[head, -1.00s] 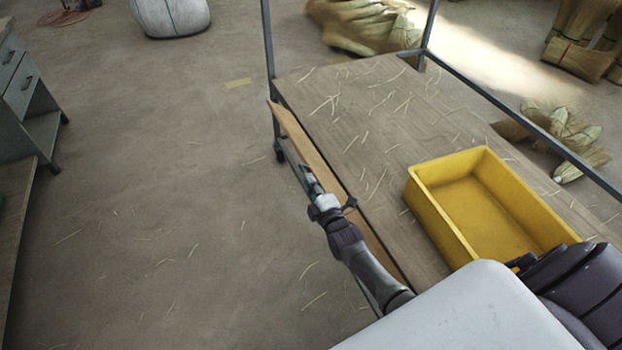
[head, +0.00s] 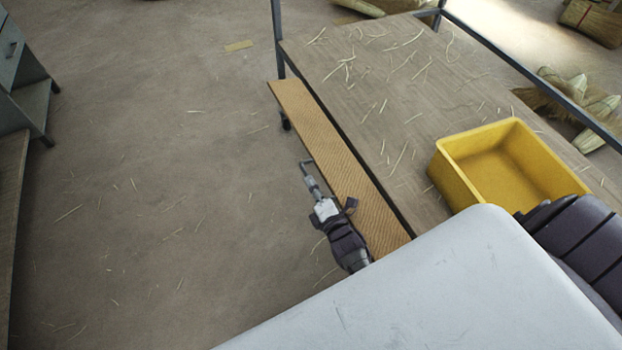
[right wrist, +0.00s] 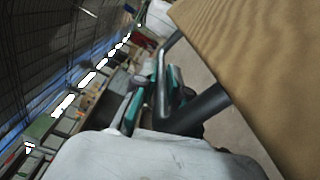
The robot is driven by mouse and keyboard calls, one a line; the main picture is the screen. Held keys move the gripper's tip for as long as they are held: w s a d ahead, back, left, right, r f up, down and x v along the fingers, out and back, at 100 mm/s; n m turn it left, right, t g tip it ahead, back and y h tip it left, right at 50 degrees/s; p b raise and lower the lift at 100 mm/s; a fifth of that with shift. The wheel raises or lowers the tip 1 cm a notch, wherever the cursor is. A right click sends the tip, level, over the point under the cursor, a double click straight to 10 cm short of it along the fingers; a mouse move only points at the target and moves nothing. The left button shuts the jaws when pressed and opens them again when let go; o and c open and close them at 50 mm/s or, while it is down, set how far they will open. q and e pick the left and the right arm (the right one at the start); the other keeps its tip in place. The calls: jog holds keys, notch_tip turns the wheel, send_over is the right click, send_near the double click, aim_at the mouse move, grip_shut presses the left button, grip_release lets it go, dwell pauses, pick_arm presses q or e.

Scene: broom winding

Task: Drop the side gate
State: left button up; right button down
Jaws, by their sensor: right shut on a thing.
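The side gate (head: 330,150) is a long tan wooden board along the left edge of the cart table. In the head view its broad face shows, tilted outward from the table. In the right wrist view its wood (right wrist: 255,60) fills the upper right. My right gripper (head: 311,178) is at the gate's outer edge, over the floor side. In the right wrist view its teal-padded fingers (right wrist: 150,90) are shut on a grey metal bar (right wrist: 163,85), which looks like the gate's handle. Where it joins the board is hidden. My left gripper is not in view.
The cart table (head: 390,100) has scattered straw and a yellow bin (head: 450,175) on it. Dark posts and a rail (head: 530,75) frame it. Broom bundles (head: 590,100) lie beyond. A cabinet (head: 25,90) stands at far left.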

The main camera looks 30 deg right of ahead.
dwell(0.4)
jog(key=c, duration=1.2)
grip_release()
jog(key=shift+s, duration=0.1)
